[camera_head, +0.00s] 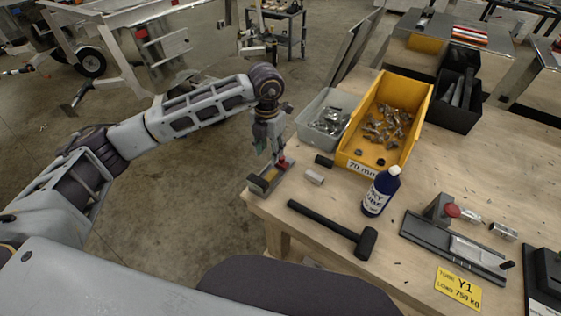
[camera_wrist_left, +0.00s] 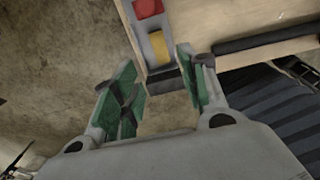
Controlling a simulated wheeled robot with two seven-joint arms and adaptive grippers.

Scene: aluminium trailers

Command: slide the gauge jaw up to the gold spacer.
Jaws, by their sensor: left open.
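The gauge (camera_head: 262,186) is a small grey rail on the table's near left corner, with a dark block at its near end. A red block, apparently the gauge jaw (camera_head: 282,162), sits toward its far end. The gold spacer (camera_head: 269,175) lies on the rail between the two. In the left wrist view the red jaw (camera_wrist_left: 148,8) is at the top edge, with a grey gap between it and the gold spacer (camera_wrist_left: 160,47). My left gripper (camera_head: 270,153) is open above the gauge, holding nothing; its green-padded fingers (camera_wrist_left: 160,70) show either side of the rail's near end. My right gripper is out of view.
Behind the gauge stand a grey bin (camera_head: 326,117) and a yellow bin (camera_head: 409,93) of metal parts. A black cylinder (camera_head: 324,161) and a silver one (camera_head: 314,177) lie close right. The table edge is just left.

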